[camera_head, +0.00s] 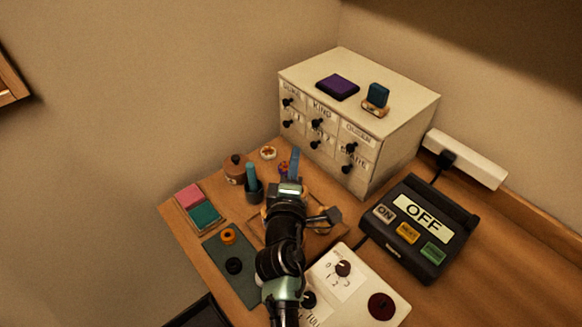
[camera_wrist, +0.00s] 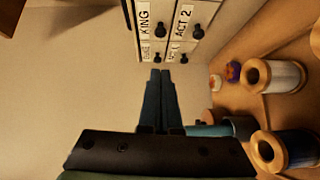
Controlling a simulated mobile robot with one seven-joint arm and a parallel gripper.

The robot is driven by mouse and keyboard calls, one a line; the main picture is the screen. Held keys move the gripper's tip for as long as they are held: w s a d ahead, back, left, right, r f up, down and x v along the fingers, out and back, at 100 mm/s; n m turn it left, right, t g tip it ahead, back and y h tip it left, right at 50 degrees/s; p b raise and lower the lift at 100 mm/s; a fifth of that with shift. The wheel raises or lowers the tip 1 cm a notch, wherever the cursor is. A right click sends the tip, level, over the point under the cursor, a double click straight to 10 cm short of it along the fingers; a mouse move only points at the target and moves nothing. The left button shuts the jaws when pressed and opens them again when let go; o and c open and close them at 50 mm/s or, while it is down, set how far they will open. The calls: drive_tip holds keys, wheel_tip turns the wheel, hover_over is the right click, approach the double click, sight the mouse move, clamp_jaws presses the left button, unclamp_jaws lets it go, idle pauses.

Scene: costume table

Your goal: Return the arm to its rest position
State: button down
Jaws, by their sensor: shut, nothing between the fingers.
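My arm reaches from the bottom of the head view over the middle of the wooden table (camera_head: 215,250). My gripper (camera_head: 294,160) points away from me, toward the front of the cream drawer cabinet. In the wrist view my gripper (camera_wrist: 160,76) shows with its two dark blue fingers shut together and nothing between them. The cabinet (camera_wrist: 172,30) appears beyond the fingertips, with labels and black knobs. My arm hides part of the wooden tray under it.
The cabinet (camera_head: 385,115) holds a purple pad and a teal block on top. Right are a black box reading OFF (camera_head: 418,228), a white dial panel (camera_head: 345,270) and a power strip (camera_head: 465,158). Spools (camera_wrist: 275,76) stand near my gripper. Left are a green mat (camera_head: 232,268) and colour pads (camera_head: 205,215).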

drive_tip(key=s+r+m+t, duration=0.2)
drive_tip(key=r+m, duration=0.1)
drive_tip(key=r, duration=0.6)
drive_tip(key=s+a+r+m+t, duration=0.1)
drive_tip(key=r+m, duration=0.2)
drive_tip(key=r, duration=0.6)
drive_tip(key=s+r+m+t, duration=0.2)
drive_tip(key=r+m, duration=0.1)
drive_tip(key=r, duration=0.7)
drive_tip(key=s+a+r+m+t+y, duration=0.1)
drive_tip(key=s+a+r+m+t, duration=0.1)
drive_tip(key=s+r, duration=0.6)
drive_tip(key=s+a+r+m+t+y, duration=0.2)
drive_tip(key=s+r, duration=0.6)
drive_tip(key=r, duration=0.6)
drive_tip(key=shift+s+r+m+t, duration=0.15)
drive_tip(key=shift+r+m+t, duration=0.15)
drive_tip(key=shift+m+t, duration=0.6)
